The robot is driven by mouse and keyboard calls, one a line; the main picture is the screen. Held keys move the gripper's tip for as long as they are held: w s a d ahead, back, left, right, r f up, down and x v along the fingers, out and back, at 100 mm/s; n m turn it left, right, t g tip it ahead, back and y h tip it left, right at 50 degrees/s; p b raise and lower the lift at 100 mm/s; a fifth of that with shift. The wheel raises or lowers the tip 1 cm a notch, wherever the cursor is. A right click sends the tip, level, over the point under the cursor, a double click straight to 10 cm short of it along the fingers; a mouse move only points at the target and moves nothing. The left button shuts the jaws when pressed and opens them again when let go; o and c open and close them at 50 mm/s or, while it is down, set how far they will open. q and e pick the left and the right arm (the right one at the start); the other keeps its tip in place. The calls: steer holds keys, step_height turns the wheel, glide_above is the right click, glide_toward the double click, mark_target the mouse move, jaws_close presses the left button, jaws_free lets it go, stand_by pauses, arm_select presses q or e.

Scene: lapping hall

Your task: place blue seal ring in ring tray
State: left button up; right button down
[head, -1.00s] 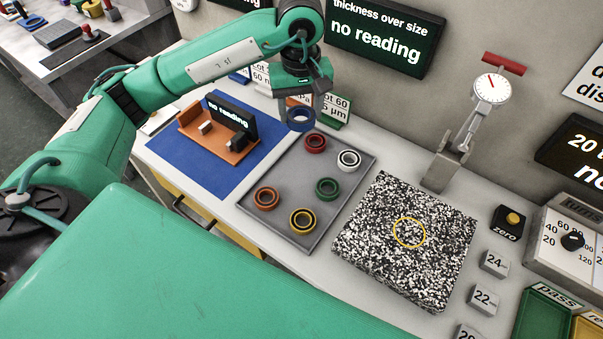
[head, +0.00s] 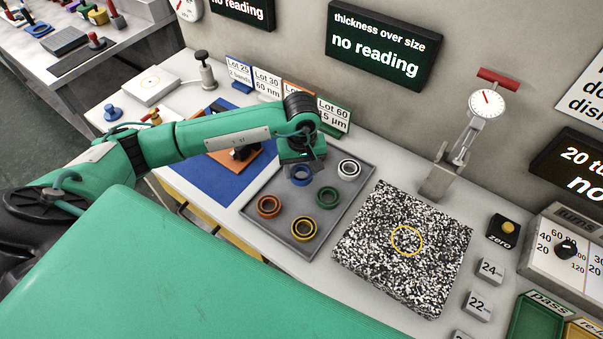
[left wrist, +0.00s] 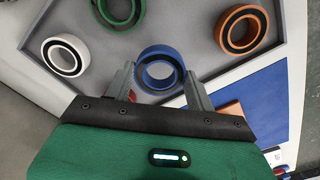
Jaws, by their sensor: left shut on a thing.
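My left gripper (head: 301,172) is shut on the blue seal ring (head: 301,177). In the left wrist view the blue ring (left wrist: 160,68) sits between the two grey fingertips (left wrist: 162,84). The ring is over the grey ring tray (head: 287,207), towards its back part; I cannot tell whether it touches the tray floor. The tray holds an orange ring (head: 269,206), a yellow ring (head: 304,228), a green ring (head: 327,197) and a white ring (head: 349,169). The red ring is hidden behind my left arm and gripper. My right gripper is not in view.
A speckled granite plate (head: 395,270) with a yellow circle lies right of the tray. A dial gauge (head: 487,104) on a stand rises behind it. A blue mat (head: 222,180) with an orange fixture is left of the tray. Lot signs (head: 268,83) stand along the wall.

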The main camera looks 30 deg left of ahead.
arm_select(q)
step_height(320, 180, down, 3)
steer(key=shift+f, duration=0.15)
steer(key=shift+f, duration=0.2)
steer(key=o, duration=1)
steer(key=shift+r, duration=0.1)
